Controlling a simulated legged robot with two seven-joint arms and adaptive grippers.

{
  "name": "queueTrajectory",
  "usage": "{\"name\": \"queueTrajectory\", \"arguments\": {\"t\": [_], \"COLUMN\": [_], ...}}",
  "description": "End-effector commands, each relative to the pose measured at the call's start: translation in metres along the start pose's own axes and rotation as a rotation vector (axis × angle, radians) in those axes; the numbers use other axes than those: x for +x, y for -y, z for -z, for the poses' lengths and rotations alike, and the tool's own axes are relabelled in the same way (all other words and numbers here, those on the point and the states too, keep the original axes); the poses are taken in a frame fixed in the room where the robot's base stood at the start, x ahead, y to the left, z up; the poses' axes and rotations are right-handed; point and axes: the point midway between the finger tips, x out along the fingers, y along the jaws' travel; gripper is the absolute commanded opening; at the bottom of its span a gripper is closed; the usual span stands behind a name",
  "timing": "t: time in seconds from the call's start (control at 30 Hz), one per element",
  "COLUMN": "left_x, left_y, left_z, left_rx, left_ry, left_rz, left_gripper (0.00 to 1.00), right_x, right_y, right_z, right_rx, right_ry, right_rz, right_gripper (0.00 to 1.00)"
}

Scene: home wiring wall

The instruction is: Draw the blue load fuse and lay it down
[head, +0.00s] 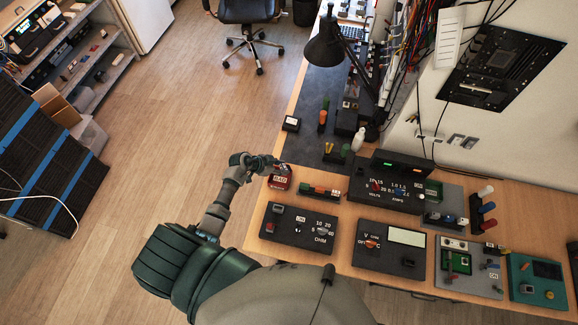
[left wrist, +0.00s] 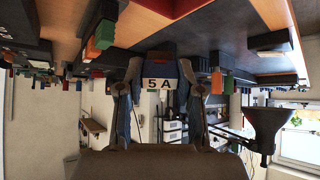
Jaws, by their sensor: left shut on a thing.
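My left gripper (head: 272,163) is over the left edge of the bench, at a red tray marked BAD (head: 280,180). In the left wrist view, its two fingers (left wrist: 160,95) are shut on the blue load fuse (left wrist: 160,82), whose white label reads 5 A. The fuse is between the fingertips; in the head view the hand mostly hides it. I cannot tell whether it touches the tray. My right gripper is not in view.
A dark block with orange and green pieces (head: 319,193) lies just right of the tray. An OHM box (head: 298,228) and a VOLTS/AMPS panel (head: 396,185) stand nearby. A black lamp (head: 328,48) rises behind.

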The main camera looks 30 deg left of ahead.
Motion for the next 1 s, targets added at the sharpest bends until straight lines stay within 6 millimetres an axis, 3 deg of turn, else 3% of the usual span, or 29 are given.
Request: {"name": "queueTrajectory", "arguments": {"t": [0.13, 0.33, 0.67, 1.0], "left_x": [-0.003, -0.003, 0.013, 0.04], "left_y": [0.007, 0.012, 0.011, 0.01], "left_z": [-0.019, -0.028, -0.044, -0.069], "left_rx": [-0.087, -0.116, -0.115, -0.111], "left_ry": [-0.038, -0.054, -0.052, -0.052], "left_rz": [0.087, 0.12, 0.118, 0.119], "left_gripper": [0.0, 0.0, 0.0, 0.0], "right_x": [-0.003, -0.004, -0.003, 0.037], "right_y": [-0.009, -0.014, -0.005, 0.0], "right_z": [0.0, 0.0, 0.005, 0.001], "right_rx": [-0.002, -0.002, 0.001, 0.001], "right_ry": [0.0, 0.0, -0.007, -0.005], "right_rz": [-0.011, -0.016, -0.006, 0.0], "right_gripper": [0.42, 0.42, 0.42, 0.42]}}
